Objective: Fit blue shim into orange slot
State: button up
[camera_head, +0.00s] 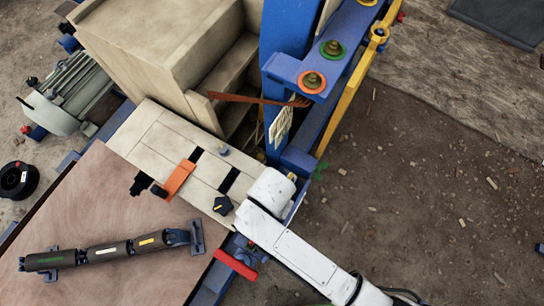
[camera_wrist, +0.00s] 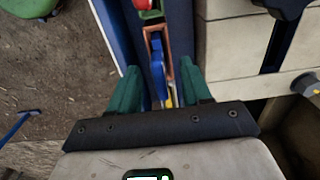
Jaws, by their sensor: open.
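In the wrist view, the two green fingers of my gripper (camera_wrist: 158,80) stand apart, one on each side of a narrow channel. A blue piece, apparently the blue shim (camera_wrist: 158,66), stands between them with a gap on both sides. An orange-edged slot (camera_wrist: 147,34) surrounds its upper part; the piece appears to be within that outline, but I cannot tell how deep or whether it is seated. A small yellow part shows at its lower end. In the head view, my white arm reaches to the crusher's edge and hides the fingers, shim and slot.
A red part (camera_wrist: 147,6) and a green one lie just beyond the slot. A blue frame (camera_head: 290,30) with green and orange rings rises beside my arm. A tan-topped plate (camera_head: 150,135) carries an orange strip (camera_head: 180,178). A wooden board (camera_head: 90,205) holds dark rollers. Open ground lies right.

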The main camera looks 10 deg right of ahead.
notch_tip(320, 180, up, 10)
jog(key=shift+r, duration=0.25)
dwell(0.8)
